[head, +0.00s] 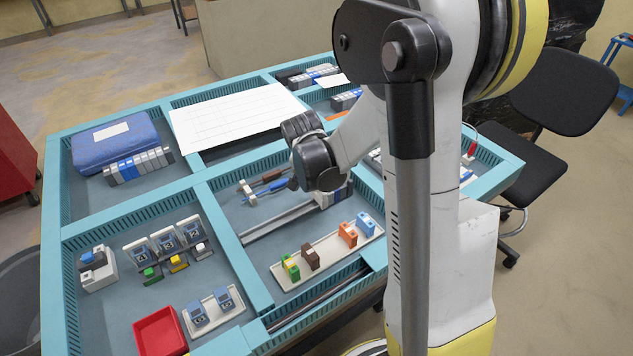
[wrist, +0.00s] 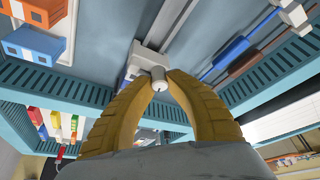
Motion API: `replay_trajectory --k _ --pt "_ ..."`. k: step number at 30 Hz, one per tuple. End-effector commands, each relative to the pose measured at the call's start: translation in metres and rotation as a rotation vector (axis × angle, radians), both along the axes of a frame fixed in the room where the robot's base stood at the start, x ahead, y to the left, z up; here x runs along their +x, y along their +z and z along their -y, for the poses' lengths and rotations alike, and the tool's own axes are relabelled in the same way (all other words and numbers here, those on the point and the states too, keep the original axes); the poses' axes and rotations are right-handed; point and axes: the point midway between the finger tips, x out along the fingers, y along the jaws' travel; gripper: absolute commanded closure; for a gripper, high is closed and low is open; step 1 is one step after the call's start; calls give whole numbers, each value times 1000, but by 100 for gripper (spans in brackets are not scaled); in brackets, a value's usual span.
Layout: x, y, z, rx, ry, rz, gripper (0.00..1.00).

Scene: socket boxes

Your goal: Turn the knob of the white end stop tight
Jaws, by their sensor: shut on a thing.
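In the wrist view, the yellow fingers of my gripper (wrist: 160,84) close from both sides on the small pale knob (wrist: 158,74). The knob belongs to the white end stop (wrist: 145,58), a pale block on the metal rail (wrist: 176,22). The knob's sides are partly covered by the fingertips. In the head view, the black body of my gripper hangs over the middle compartment, and the fingertips and end stop are hidden there. The same rail (head: 274,223) runs through that compartment, with grey blocks (head: 333,196) near its right end.
A cream tray (head: 325,257) with colored socket blocks lies in front of the rail. A blue-handled screwdriver (head: 270,193) lies behind it. Teal dividers (head: 230,240) surround the compartment. A red bin (head: 160,333) and blue case (head: 115,142) stand further left.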

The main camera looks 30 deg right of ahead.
Motion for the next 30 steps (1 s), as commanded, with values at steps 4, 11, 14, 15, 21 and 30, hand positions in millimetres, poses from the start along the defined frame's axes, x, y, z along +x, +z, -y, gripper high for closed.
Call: replay_trajectory --k 4,11,14,15,21,30 --pt "-1 -1 0 1 0 -2 59" --pt "0 0 0 1 0 -1 59" --pt "-1 3 -1 0 1 0 59" --pt "-2 7 -2 0 1 0 59" --pt "-12 40 -12 0 1 0 59" --pt "-27 95 -29 0 1 -1 59"
